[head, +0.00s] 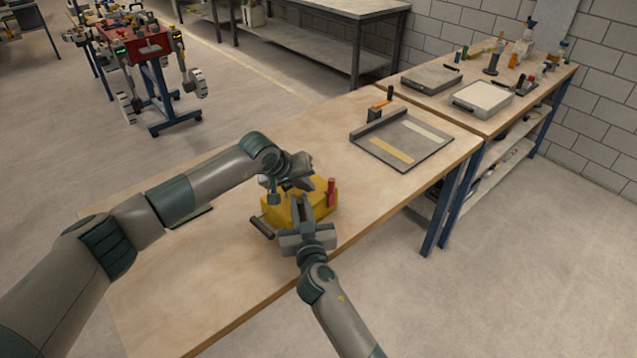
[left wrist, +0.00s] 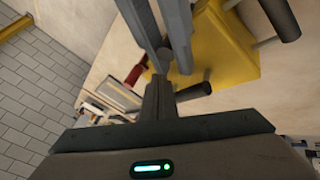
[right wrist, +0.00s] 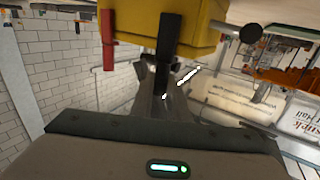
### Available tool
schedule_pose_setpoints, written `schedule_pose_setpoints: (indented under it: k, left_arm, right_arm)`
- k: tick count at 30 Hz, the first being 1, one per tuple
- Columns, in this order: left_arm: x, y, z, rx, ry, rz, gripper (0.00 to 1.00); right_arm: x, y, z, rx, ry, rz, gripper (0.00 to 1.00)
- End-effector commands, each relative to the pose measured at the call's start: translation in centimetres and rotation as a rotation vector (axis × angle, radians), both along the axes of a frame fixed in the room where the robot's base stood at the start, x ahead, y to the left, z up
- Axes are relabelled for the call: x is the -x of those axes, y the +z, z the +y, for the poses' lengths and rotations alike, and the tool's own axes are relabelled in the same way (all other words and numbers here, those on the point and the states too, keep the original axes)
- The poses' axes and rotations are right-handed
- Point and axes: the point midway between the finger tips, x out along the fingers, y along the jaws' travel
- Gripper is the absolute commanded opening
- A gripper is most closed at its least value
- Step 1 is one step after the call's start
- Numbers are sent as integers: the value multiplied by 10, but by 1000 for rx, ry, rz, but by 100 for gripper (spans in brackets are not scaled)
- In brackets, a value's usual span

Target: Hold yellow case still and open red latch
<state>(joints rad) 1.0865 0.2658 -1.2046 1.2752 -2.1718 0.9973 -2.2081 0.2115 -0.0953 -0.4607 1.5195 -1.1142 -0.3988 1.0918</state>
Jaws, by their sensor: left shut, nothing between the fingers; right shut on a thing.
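The yellow case (head: 322,210) sits on the wooden table, partly hidden by my grippers. It also shows in the left wrist view (left wrist: 228,48) and along the top of the right wrist view (right wrist: 190,12). The red latch (head: 331,190) stands upright at the case's right side; it shows in the right wrist view (right wrist: 108,42) and left wrist view (left wrist: 135,75). My right gripper (head: 299,207) is at the case's near side, shut on a dark handle (right wrist: 167,38) of the case. My left gripper (head: 284,190) is shut and empty above the case, apart from the latch.
Another dark handle (head: 262,228) sticks out at the case's left. A grey tray (head: 430,148) with a yellow strip and an orange-handled part lies farther right on the table. A second table (head: 440,107) holds boxes and bottles.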

Motion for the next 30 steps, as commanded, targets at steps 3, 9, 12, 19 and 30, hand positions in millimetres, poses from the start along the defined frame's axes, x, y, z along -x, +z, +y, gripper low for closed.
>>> schedule_pose_setpoints:
  k: [3, 9, 12, 19, 30]
  left_arm:
    - [-2, 3, -19, 5, -3, -2, 0]
    - [-3, 3, -31, 2, -2, -2, 0]
    - [-3, 3, -32, 2, -2, -2, 0]
    - [-3, 3, -32, 2, -2, -2, 0]
    - [-1, 4, -35, 2, -1, -3, 0]
  right_arm:
    - [0, 0, 0, 0, 1, 0, 0]
    - [0, 0, 0, 0, 1, 0, 0]
    - [0, 0, 0, 0, 0, 0, 0]
    - [0, 0, 0, 0, 1, 0, 0]
    - [0, 0, 0, 0, 0, 0, 0]
